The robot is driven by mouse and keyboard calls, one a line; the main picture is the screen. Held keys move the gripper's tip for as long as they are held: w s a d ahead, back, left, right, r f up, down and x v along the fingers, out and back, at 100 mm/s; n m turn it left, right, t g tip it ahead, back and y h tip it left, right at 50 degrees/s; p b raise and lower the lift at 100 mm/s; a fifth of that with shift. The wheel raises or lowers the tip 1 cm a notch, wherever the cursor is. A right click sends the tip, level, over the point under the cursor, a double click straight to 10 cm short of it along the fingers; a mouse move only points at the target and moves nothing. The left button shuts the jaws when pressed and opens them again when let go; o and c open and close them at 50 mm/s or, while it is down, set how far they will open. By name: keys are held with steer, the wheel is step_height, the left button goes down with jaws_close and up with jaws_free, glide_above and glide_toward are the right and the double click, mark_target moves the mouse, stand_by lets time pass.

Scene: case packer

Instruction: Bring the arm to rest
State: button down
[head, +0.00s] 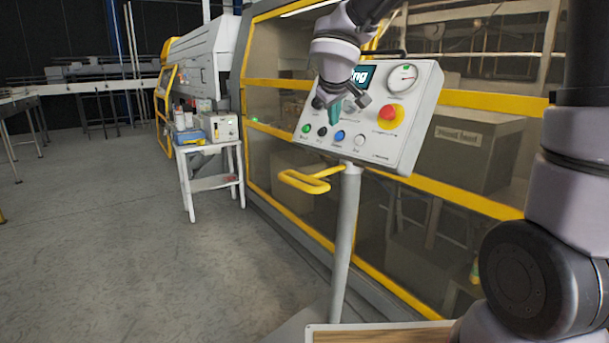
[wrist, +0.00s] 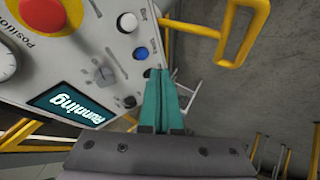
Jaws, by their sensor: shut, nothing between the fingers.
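My gripper (head: 334,112) is in front of the control panel (head: 424,99) in the head view. Its teal fingers also show in the wrist view (wrist: 163,84), together and with nothing between them. The fingertips are close to the row of buttons; I cannot tell whether they touch the panel. In the wrist view the panel (wrist: 75,75) shows a white button, a blue button, a black button, a selector knob and a screen reading "Running". A red emergency button on a yellow base (head: 390,116) sits at the panel's right in the head view.
The panel stands on a grey post (head: 346,240) with a yellow handle (head: 305,181) at its left. The yellow-framed machine (head: 465,200) is close behind. A white cart (head: 213,180) with bottles and a box stands to the left. Open floor (head: 120,250) lies at the front left.

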steer(key=s+d+r+m+g+h, duration=0.1)
steer(key=s+d+r+m, duration=0.15)
steer(key=s+d, duration=0.45)
steer(key=s+d+r+m+g, duration=0.1)
steer(key=s+d+m, duration=0.35)
steer(key=d, duration=0.35)
steer(key=s+d+r+m+y, duration=0.1)
steer(key=s+m+y, duration=0.3)
steer(key=s, duration=0.7)
steer(key=shift+s+d, duration=0.15)
steer(key=shift+d, duration=0.55)
